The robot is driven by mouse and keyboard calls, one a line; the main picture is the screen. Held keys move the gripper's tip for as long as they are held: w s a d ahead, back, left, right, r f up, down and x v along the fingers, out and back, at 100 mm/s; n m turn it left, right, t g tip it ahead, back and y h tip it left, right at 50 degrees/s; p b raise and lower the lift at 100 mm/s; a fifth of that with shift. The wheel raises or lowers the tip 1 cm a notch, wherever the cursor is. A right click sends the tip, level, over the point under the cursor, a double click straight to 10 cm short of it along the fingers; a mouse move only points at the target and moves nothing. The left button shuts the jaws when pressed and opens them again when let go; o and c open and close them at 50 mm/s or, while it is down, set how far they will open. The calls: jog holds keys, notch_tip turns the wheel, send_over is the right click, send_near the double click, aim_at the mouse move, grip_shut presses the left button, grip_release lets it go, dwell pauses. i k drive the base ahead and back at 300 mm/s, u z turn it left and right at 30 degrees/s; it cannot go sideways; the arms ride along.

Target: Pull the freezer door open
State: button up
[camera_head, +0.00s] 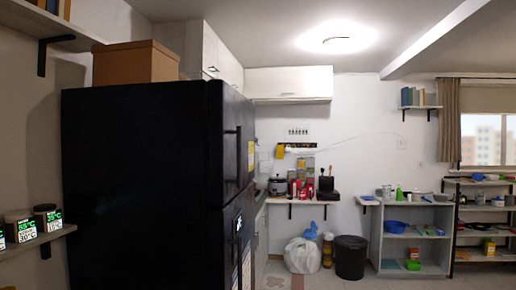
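A tall black fridge-freezer (145,190) stands at the left, its broad side panel towards me. Its front faces right and is seen at a steep angle. The upper door (230,110) has a long dark vertical handle and a yellow label near its far edge. The lower door (229,272) has its own handle and a pale sheet on it. Both doors look shut. Which of the two is the freezer door I cannot tell. My gripper is not in this view.
A cardboard box (134,62) sits on top of the fridge. Shelves hold small display boxes at the left edge. A white bag (301,255) and black bin (350,257) stand on the floor beyond. Shelving units line the right. The floor ahead looks clear.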

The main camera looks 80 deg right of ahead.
aim_at(231, 117)
jog(key=z, duration=1.85)
jog(key=k, duration=0.75)
jog(key=z, duration=1.65)
jog(key=i, duration=1.25)
jog(key=u, duration=2.7)
